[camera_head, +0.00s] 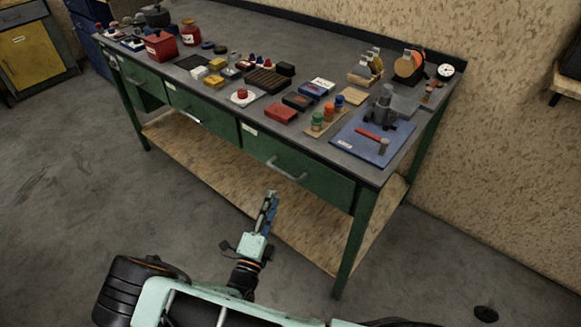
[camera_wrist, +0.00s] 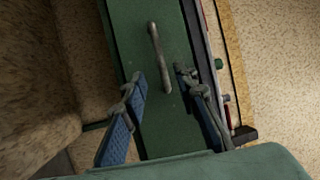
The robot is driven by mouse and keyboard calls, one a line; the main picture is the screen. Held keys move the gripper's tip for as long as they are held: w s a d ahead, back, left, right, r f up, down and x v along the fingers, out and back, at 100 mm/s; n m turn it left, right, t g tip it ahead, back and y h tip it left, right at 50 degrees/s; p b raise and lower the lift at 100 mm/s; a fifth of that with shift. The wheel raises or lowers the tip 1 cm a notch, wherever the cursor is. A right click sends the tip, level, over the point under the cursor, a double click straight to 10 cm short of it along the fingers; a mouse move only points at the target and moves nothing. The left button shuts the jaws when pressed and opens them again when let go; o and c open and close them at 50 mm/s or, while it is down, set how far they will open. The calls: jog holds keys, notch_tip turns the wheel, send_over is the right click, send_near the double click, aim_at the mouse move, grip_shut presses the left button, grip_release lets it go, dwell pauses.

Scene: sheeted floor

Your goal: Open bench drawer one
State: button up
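The green workbench has green drawers in a row under its top, all looking shut. The nearest drawer (camera_head: 318,183) has a pale bar handle (camera_head: 287,170). In the wrist view this drawer front (camera_wrist: 172,60) shows with its handle (camera_wrist: 155,50) ahead of and between my fingers. My gripper (camera_head: 268,205) is in front of this drawer, a little below and left of the handle. It is open and empty; its two blue-padded fingers (camera_wrist: 158,85) are spread wide and do not touch the handle. I cannot read the drawer labels.
The benchtop (camera_head: 225,112) carries many small items, including a red box (camera_head: 281,113) and a blue mat (camera_head: 350,148) near its right end. A wooden lower shelf (camera_head: 230,172) and a front leg (camera_head: 353,240) are close to my arm. Floor to the left is clear.

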aim_at(282, 171)
jog(key=x, duration=1)
jog(key=shift+w, duration=0.4)
grip_shut()
